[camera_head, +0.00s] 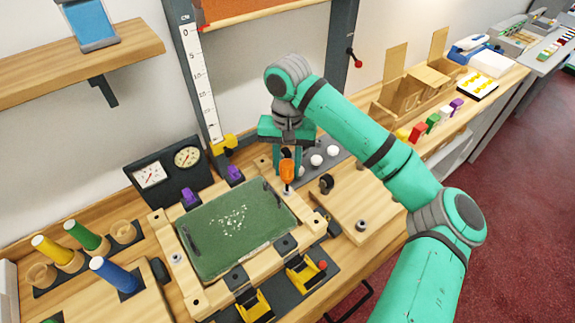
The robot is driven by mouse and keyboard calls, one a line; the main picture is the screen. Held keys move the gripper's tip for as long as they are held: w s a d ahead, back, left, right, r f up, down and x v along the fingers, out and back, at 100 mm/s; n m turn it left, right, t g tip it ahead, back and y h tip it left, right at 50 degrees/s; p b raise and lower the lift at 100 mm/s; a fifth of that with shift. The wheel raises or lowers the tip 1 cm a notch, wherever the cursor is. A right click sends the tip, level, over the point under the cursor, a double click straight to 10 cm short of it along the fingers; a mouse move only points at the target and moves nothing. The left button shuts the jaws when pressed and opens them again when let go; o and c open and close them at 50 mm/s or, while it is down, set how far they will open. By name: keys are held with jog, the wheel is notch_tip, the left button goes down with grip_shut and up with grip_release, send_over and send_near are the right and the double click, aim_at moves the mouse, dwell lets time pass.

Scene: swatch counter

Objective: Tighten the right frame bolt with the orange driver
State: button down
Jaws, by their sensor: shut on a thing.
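My gripper (287,157) is shut on the orange driver (287,174), which is upright with its tip pointing down. It is over the far right part of the wooden frame (216,292) that surrounds a green panel (235,226). A small light bolt or washer (287,191) shows at the driver's lower end; I cannot tell whether the tip is seated in it. A similar grey bolt (176,257) sits on the frame's left side.
Purple clamps (189,196) and yellow clamps (302,275) line the frame. White balls (316,160) and a black knob (327,184) are close on the right. Two gauges (168,168) stand behind. Coloured pegs (115,272) stand at the left. A post with a scale (203,80) rises behind.

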jog(key=shift+f, duration=0.7)
dwell(1.3)
jog(key=m, duration=0.3)
jog(key=shift+s+d, duration=0.1)
jog(key=m, duration=0.4)
jog(key=shift+s+d+m, duration=0.1)
jog(key=shift+s+m, duration=0.05)
jog(key=shift+m, duration=0.25)
jog(key=m, duration=0.7)
jog(key=shift+s+d+y, duration=0.2)
jog(key=shift+y, duration=0.1)
jog(key=c, duration=1.6)
grip_release()
